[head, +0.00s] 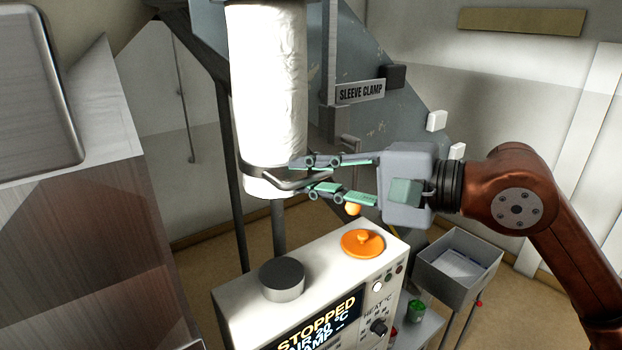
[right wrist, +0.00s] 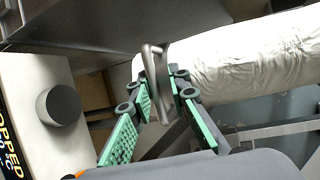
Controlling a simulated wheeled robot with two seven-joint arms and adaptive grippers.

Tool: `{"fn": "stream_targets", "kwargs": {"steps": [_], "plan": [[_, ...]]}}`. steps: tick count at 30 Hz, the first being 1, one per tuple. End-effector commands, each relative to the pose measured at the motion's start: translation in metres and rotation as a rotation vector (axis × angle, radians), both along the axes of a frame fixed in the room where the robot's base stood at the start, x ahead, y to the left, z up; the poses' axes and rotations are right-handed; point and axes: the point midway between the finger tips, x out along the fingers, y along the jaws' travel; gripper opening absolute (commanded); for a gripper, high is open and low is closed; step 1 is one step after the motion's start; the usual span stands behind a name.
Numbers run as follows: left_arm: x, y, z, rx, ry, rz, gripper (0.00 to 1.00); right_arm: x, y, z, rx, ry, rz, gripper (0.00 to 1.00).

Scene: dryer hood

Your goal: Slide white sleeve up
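The white sleeve (head: 270,90) hangs upright as a crinkled cylinder at the top centre of the head view. It also lies across the upper right of the right wrist view (right wrist: 250,62). A grey metal band with a loop handle (head: 262,172) goes around its lower end; the handle shows between my fingers in the right wrist view (right wrist: 155,82). My right gripper (head: 308,176) reaches in from the right, with its green-padded fingers apart above and below the handle. I see a gap between the fingers and no clear grip. My left gripper is not in view.
A control box (head: 330,285) with a "STOPPED" display, a dark knob (head: 282,280) and an orange knob (head: 362,243) stands below the sleeve. A "SLEEVE CLAMP" label (head: 360,92) is on the grey panel behind. A grey bin (head: 458,262) stands right. A cabinet (head: 80,220) fills the left.

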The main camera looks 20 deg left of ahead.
Motion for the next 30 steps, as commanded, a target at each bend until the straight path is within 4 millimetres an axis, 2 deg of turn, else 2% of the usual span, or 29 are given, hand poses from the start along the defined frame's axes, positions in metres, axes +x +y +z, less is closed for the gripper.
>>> {"fn": "stream_targets", "kwargs": {"steps": [5,13,17,30], "plan": [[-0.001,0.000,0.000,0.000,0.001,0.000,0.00,-0.001,0.000,0.001,0.002,0.000,0.001,0.25],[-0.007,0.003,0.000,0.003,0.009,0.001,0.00,0.000,0.000,-0.001,-0.003,0.001,0.001,0.26],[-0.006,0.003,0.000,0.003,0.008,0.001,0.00,0.000,-0.008,0.000,-0.004,0.000,-0.001,0.26],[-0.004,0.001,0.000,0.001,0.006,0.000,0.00,-0.009,-0.091,0.015,-0.001,0.001,-0.002,0.26]]}}
